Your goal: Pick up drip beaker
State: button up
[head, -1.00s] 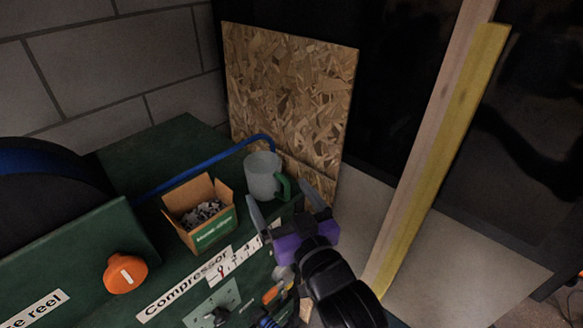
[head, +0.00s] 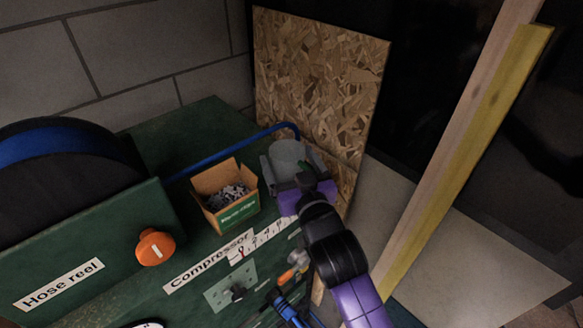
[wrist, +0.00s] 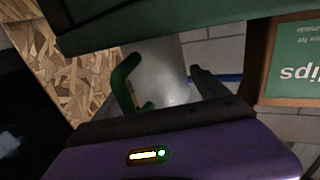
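The drip beaker (head: 287,153), a grey cup with a green handle, stands upright at the far right corner of the green compressor cabinet. My gripper (head: 293,166) is at the beaker with its fingers spread, one on each side of it. I cannot tell whether either finger touches it. The handle is mostly hidden behind my gripper in the head view. In the wrist view the beaker (wrist: 168,68) and its green handle (wrist: 122,82) are just beyond the purple gripper body, with a dark finger beside the beaker.
An open cardboard box of small pieces (head: 227,204) stands left of the beaker. A blue hose (head: 232,150) runs behind them to the hose reel (head: 62,180). A chipboard panel (head: 320,85) is close behind. A wooden post (head: 455,165) stands to the right.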

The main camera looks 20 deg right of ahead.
jog(key=c, duration=1.1)
jog(key=shift+c, duration=0.6)
jog(key=shift+r, duration=0.1)
